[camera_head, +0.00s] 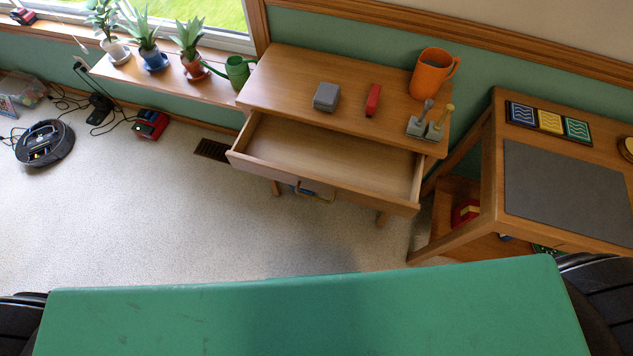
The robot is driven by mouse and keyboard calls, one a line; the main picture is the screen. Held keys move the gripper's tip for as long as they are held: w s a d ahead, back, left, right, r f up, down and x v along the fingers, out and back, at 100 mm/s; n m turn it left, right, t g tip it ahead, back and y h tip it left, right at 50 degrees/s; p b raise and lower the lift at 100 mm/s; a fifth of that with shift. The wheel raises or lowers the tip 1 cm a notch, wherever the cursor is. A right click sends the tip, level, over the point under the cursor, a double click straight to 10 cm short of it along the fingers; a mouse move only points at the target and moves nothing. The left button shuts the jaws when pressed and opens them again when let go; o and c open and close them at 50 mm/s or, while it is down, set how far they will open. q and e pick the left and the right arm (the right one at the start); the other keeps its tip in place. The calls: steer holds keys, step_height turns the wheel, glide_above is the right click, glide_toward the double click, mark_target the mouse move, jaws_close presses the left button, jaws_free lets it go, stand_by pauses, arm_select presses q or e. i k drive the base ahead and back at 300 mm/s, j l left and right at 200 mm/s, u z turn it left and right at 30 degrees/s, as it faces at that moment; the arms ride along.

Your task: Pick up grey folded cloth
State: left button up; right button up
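A small grey block-shaped thing (326,97), which looks like the grey folded cloth, lies on the top of the wooden desk (285,75), left of the middle. Its top is lighter than its front side. Nothing touches it, and bare wood surrounds it. Neither of my grippers shows in the head view, so I cannot see where they are relative to it.
The desk's drawer (330,158) is pulled open and empty. A red object (373,100), an orange mug (432,74) and a stand with two handled tools (430,124) share the desktop. A side table (497,190) stands right. Carpet (160,220) before the desk is clear.

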mark_target(326, 98)
steer(key=k+j+z, duration=0.1)
steer(key=z, duration=0.35)
steer(key=k+z, duration=0.15)
steer(key=z, duration=0.3)
steer(key=k+z, duration=0.2)
steer(key=z, duration=0.25)
